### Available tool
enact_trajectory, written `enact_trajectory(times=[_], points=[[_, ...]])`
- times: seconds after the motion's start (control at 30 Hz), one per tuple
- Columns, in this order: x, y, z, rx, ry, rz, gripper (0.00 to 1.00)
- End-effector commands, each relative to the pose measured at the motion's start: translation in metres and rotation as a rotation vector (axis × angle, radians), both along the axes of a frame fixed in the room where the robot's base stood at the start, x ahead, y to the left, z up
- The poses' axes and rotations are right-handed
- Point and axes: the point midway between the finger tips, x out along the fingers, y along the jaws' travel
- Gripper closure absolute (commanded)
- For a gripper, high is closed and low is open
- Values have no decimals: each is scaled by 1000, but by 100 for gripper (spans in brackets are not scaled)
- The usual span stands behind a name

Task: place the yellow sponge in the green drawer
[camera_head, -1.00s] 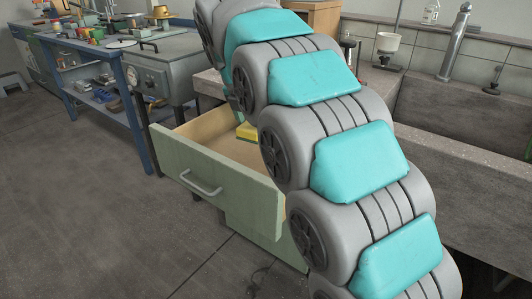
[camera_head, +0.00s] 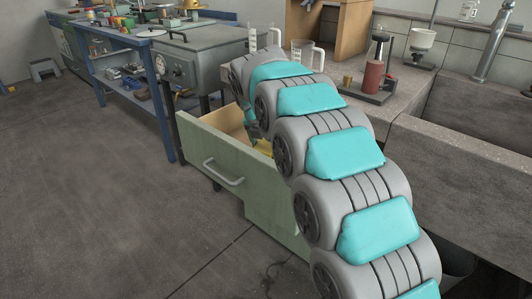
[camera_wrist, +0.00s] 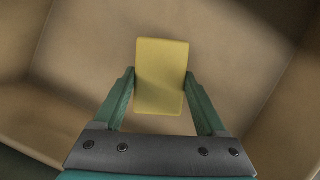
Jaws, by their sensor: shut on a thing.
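The green drawer (camera_head: 205,148) is pulled out from under the bench, its pale green front and grey handle facing the left front. In the wrist view, my gripper (camera_wrist: 160,82) is shut on the yellow sponge (camera_wrist: 161,68), with one green finger on each side. The sponge is over the tan bottom of the drawer (camera_wrist: 240,50), between its walls. I cannot tell whether it touches the bottom. In the head view, only a small yellow piece of the sponge (camera_head: 265,147) shows, and my arm hides most of the drawer's inside.
A concrete bench (camera_head: 408,85) and sink run along the right. On it stand a red cylinder on a stand (camera_head: 373,77) and clear jugs (camera_head: 302,48). A blue workbench (camera_head: 130,70) with tools is at the back left.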

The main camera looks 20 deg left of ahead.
Motion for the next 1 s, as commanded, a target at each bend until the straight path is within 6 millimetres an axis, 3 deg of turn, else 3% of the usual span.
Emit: enact_trajectory(times=[0.27,0.6,0.63,0.83,1.0], points=[[-1,0,-33,-2,3,0,78],[-1,0,-34,-2,2,0,78],[-1,0,-35,-1,1,0,24],[0,0,-35,-1,1,0,2],[0,0,-35,0,1,0,0]])
